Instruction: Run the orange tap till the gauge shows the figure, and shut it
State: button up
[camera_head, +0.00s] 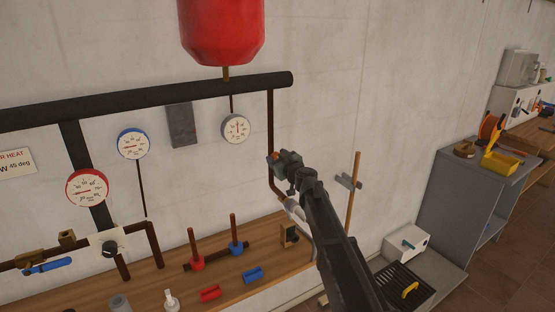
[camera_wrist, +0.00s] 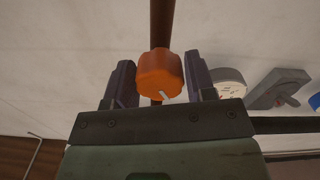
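The orange tap (camera_wrist: 160,76) is a ribbed knob with a white mark at its lower right, on a brown pipe in the wrist view. In the head view a small part of the tap (camera_head: 273,157) shows at my gripper (camera_head: 283,164). My gripper (camera_wrist: 161,82) has one finger on each side of the knob. Three dial gauges hang on the wall: a grey-rimmed one (camera_head: 236,129) nearest the tap, a blue-rimmed one (camera_head: 132,144) and a red-rimmed one (camera_head: 87,188). Their figures are too small to read surely.
A red tank (camera_head: 221,30) hangs above the black pipe (camera_head: 190,92). Red and blue upright handles stand over the wooden bench (camera_head: 145,285). A grey cabinet (camera_head: 455,210) stands at the right.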

jog(key=c, duration=0.5)
jog(key=shift+m, duration=2.8)
jog(key=o, duration=0.9)
jog(key=shift+d, duration=0.1)
